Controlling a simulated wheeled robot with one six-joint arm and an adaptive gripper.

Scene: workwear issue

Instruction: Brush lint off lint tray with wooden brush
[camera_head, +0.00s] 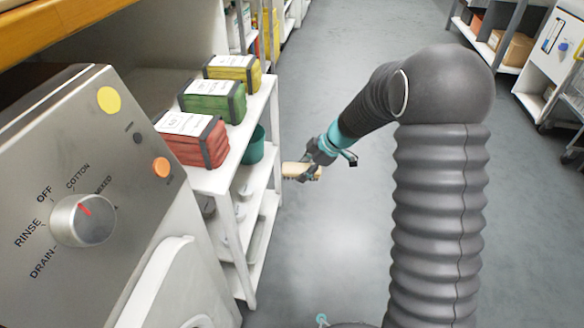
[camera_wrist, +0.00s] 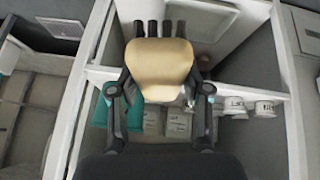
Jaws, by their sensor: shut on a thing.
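My gripper (camera_head: 310,165) is shut on a tan wooden brush (camera_head: 291,169), held in the air at the right side of the white shelf unit. In the wrist view the brush (camera_wrist: 160,65) shows as a wide tan block between my gripper's two fingers (camera_wrist: 160,88), with short dark round tufts along its far edge. I cannot pick out the lint tray or any lint for sure in either view.
The white shelf unit (camera_head: 262,92) bears red (camera_head: 195,145), green (camera_head: 213,103) and yellow (camera_head: 233,72) folded stacks on top. A teal bin (camera_head: 254,149) stands below. A machine with a dial (camera_head: 82,220) fills the left.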

